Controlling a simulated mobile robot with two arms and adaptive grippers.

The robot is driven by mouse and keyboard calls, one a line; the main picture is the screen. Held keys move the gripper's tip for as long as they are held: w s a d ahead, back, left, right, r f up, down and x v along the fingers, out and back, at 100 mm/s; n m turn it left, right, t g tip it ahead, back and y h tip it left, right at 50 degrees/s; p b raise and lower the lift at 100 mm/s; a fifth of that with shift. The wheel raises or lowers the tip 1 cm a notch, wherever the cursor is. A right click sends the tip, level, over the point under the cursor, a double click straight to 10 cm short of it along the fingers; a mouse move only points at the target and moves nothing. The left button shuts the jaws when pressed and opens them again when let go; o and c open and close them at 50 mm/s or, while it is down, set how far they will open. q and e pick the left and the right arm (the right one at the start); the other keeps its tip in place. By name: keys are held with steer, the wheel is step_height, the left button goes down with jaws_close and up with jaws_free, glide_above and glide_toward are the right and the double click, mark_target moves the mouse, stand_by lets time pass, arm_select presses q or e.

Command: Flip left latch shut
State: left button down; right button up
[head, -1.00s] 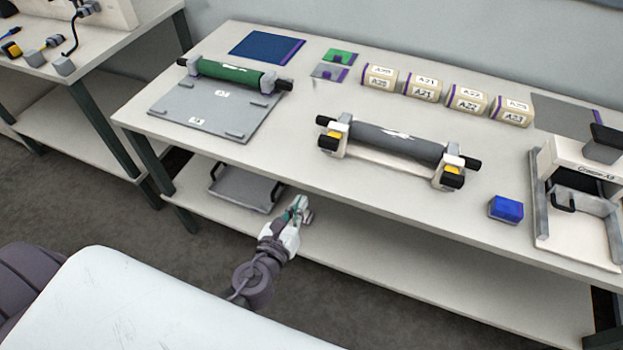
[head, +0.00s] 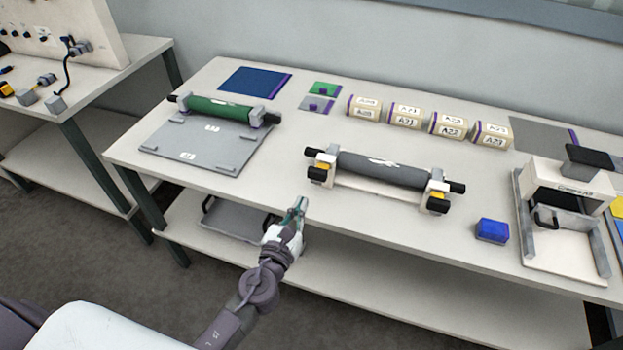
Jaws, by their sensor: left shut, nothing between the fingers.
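The unwind stand holds a dark grey roller (head: 380,169) between two white end brackets on the table. The left latch (head: 318,172), a yellow and black piece, sits at the left bracket (head: 328,160). Whether it is open or shut is too small to tell. The right latch (head: 438,200), of the same look, is at the right bracket. My left gripper (head: 299,206) is shut and empty at the table's front edge, below and left of the left latch and apart from it. My right gripper is not in view.
A green roller (head: 220,107) rests on a grey plate (head: 205,145) at the left. Several labelled rolls (head: 405,116) line the back. A blue block (head: 492,230) and a white press (head: 565,210) are at the right. A grey tray (head: 235,219) lies on the lower shelf.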

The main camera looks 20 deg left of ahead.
mark_target(314, 175)
arm_select(q)
steer(key=w, duration=0.7)
steer(key=shift+w+d, duration=0.15)
steer(key=shift+w, duration=0.25)
steer(key=w, duration=0.4)
steer(key=shift+w, duration=0.2)
steer(key=shift+r, duration=0.2)
